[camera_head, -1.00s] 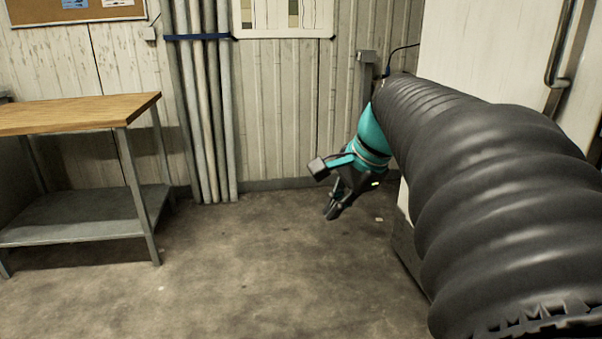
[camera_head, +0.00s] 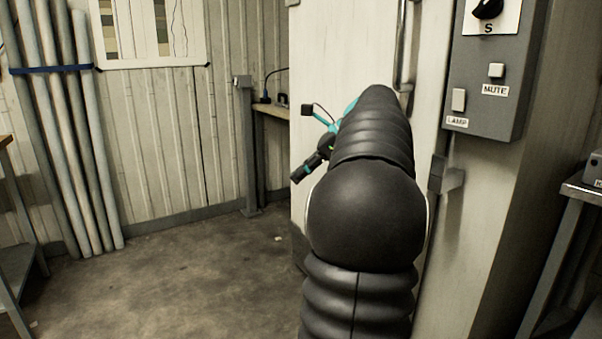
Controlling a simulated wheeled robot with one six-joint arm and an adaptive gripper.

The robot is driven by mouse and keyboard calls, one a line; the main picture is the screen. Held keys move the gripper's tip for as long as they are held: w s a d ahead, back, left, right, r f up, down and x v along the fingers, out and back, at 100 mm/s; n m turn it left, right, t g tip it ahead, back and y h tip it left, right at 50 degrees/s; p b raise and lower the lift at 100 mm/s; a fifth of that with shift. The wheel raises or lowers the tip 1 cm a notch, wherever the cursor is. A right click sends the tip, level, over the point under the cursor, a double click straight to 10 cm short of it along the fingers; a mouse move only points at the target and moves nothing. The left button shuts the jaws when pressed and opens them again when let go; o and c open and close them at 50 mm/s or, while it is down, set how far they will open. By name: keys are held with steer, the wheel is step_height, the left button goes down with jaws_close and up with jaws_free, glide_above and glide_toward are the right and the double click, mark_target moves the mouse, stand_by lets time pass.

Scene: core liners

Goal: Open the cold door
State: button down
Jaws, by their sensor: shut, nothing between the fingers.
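The cold door appears to be the tall pale panel (camera_head: 330,50) at the centre right. A vertical metal bar handle (camera_head: 402,45) stands near its right side, its lower part close behind my arm. My gripper (camera_head: 302,172) is in front of the door's left part, left of and below the handle. It is shut and empty, with its fingers pointing down and left. My black-sleeved arm hides much of the door's middle and lower part. I cannot tell whether the door is fully closed.
A grey control box (camera_head: 490,85) with a knob and switches labelled MUTE and LAMP is right of the door. A metal latch piece (camera_head: 446,178) is below it. A metal table (camera_head: 580,195) stands far right. Pipes (camera_head: 70,130) line the left wall.

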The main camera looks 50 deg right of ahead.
steer(key=w+a+f+b, duration=0.1)
steer(key=w+a+f, duration=0.3)
steer(key=w, duration=0.3)
steer(key=shift+a+f+b, duration=0.2)
steer(key=shift+a+b, duration=0.1)
steer(key=shift+a, duration=0.15)
steer(key=shift+s, duration=0.1)
stand_by(1.2)
